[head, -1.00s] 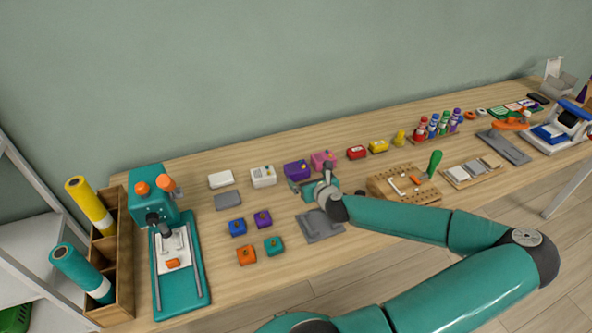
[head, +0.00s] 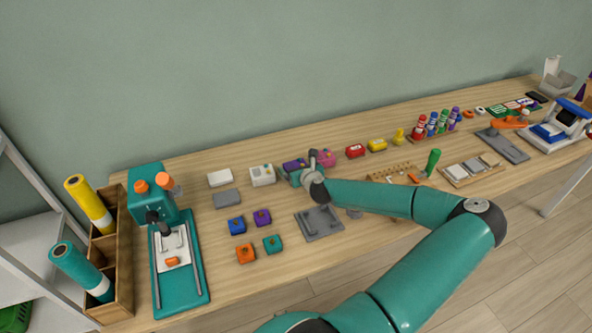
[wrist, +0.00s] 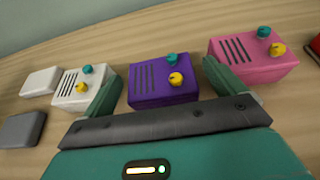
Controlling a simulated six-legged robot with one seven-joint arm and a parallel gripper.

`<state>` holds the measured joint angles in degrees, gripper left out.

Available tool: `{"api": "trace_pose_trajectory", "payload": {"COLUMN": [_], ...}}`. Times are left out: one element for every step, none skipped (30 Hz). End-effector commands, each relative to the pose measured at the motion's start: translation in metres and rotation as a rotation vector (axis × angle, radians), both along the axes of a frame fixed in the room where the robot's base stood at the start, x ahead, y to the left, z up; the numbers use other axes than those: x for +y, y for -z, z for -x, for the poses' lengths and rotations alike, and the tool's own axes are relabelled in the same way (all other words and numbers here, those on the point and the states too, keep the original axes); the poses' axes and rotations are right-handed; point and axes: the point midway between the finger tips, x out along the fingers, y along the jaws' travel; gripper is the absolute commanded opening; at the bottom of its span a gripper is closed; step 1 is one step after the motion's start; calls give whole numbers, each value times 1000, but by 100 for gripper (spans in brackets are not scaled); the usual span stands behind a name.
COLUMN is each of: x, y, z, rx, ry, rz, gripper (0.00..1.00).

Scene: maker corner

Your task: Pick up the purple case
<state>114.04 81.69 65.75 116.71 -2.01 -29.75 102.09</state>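The purple case (wrist: 158,97) stands on the wooden bench in the wrist view, with dark slots and a teal and a yellow knob on top. My gripper (wrist: 157,95) is open, one finger on each side of the case's near part; I cannot tell whether they touch it. In the head view my gripper (head: 301,167) is over the near side of the purple case (head: 292,164) and hides part of it.
A white case (wrist: 80,88) with knobs stands left of the purple one, and a pink case (wrist: 250,62) stands close on its right. In the head view, a grey fixture (head: 319,223) lies nearer, and small coloured blocks (head: 262,217) lie to the left.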

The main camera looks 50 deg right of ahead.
Motion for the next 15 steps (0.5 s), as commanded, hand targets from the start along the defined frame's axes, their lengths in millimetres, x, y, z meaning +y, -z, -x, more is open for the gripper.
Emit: {"api": "trace_pose_trajectory", "payload": {"x": [0, 0, 0, 0, 0, 0, 0, 0, 0, 0, 0, 0, 0, 0, 0], "y": [0, 0, 0, 0, 0, 0, 0, 0, 0, 0, 0, -1, -1, -1, -1], "z": [0, 0, 0, 0, 0, 0, 0, 0, 0, 0, 0, 0, 0, 0, 0], "rx": [0, 0, 0, 0, 0, 0, 0, -1, -1, -1, -1, -1, -1, -1, -1], "ry": [0, 0, 0, 0, 0, 0, 0, 0, 0, 0, 0, 0, 0, 0, 0], "rz": [0, 0, 0, 0, 0, 0, 0, 1, 1, 1, 1, 1, 1, 1, 1], "gripper": [84, 79, 71, 65, 59, 51, 48, 48, 48, 48, 48, 48, 48, 48, 48]}}
